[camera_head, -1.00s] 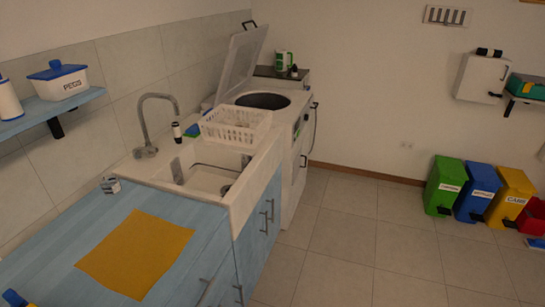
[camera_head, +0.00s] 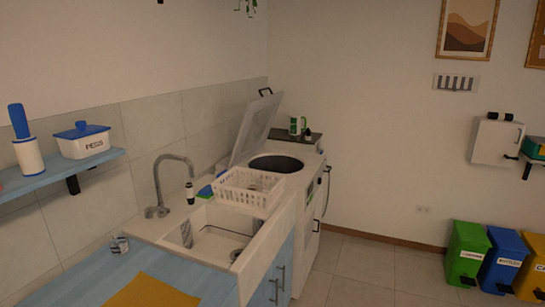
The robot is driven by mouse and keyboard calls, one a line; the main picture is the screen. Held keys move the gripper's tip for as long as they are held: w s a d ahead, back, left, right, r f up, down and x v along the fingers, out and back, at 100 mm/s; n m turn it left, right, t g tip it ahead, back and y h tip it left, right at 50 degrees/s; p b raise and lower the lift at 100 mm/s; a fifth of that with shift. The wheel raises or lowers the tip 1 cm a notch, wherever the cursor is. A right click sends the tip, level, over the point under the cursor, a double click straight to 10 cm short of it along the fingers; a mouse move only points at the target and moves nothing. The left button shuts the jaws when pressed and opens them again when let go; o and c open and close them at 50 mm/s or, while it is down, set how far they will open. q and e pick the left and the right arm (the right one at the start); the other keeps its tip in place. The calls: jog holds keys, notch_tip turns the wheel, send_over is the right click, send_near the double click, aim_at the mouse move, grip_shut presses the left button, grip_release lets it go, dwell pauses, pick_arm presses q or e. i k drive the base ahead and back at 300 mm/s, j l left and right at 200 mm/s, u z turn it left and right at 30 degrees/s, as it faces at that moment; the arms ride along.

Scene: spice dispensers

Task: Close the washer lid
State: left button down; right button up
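The white top-loading washer (camera_head: 312,180) stands beyond the sink, at the far end of the counter row. Its lid (camera_head: 252,127) is raised and leans back toward the tiled wall, with a dark handle (camera_head: 266,91) at its top edge. The round dark drum opening (camera_head: 276,163) is exposed. Neither of my grippers shows in the head view.
A white basket (camera_head: 246,190) stands between the sink (camera_head: 212,238) and the washer. A tall faucet (camera_head: 165,182) rises behind the sink. A green-and-white container (camera_head: 295,126) stands behind the washer. Bins (camera_head: 466,252) line the right wall. Floor (camera_head: 350,275) right of the washer is clear.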

aim_at(275, 99)
jog(key=i+l, duration=0.5)
jog(key=i, duration=0.2)
jog(key=i+l+u, duration=0.15)
jog(key=i+l, duration=0.4)
jog(key=i, duration=0.2)
